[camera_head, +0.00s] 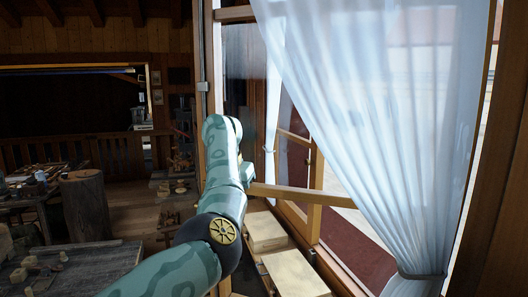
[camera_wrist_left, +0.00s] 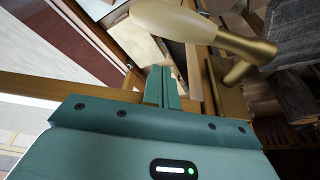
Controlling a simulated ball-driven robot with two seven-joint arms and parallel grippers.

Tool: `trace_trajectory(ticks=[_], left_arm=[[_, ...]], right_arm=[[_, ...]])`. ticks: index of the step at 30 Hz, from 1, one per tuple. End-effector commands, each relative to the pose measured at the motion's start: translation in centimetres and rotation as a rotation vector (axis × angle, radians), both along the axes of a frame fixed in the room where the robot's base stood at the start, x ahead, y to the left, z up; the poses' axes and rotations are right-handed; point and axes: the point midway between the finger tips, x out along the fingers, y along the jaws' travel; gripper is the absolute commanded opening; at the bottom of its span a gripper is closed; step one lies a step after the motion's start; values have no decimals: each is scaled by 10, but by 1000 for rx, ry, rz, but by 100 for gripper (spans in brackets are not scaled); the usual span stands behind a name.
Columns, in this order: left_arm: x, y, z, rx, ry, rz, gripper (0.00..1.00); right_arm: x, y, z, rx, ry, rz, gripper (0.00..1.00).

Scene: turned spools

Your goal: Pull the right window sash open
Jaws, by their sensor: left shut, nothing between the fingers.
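The window (camera_head: 208,80) has a wooden frame, and a white curtain (camera_head: 375,110) covers much of its right part. A wooden sash (camera_head: 317,180) shows beside the curtain, standing at an angle to the frame. A wooden rail (camera_head: 300,195) runs from behind my arm toward the curtain; which sash it belongs to I cannot tell. In the left wrist view my left gripper (camera_wrist_left: 163,86) is shut and empty, close to a wooden rail (camera_wrist_left: 60,92). In the head view my arm mostly hides the gripper.
Pale wooden boxes (camera_head: 292,274) stand below the window. A tree-stump block (camera_head: 84,205) and a dark workbench (camera_head: 85,265) with small turned pieces are at the left. Open floor (camera_head: 135,215) lies behind the bench.

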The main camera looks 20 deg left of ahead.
Motion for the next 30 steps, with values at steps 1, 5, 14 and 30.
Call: trace_trajectory(ticks=[1, 5, 14, 30], left_arm=[[-1, 0, 5, 2, -3, 2, 0], [-8, 0, 29, 0, -6, 3, 0], [-33, -1, 107, 1, -5, 1, 0], [-48, -2, 152, 1, -1, 0, 0]], right_arm=[[0, 0, -1, 0, 1, 0, 36], [-1, 0, -4, -1, 2, 0, 36], [-3, -2, -8, -3, 4, 2, 36], [-4, -5, -6, -6, 5, 2, 36]])
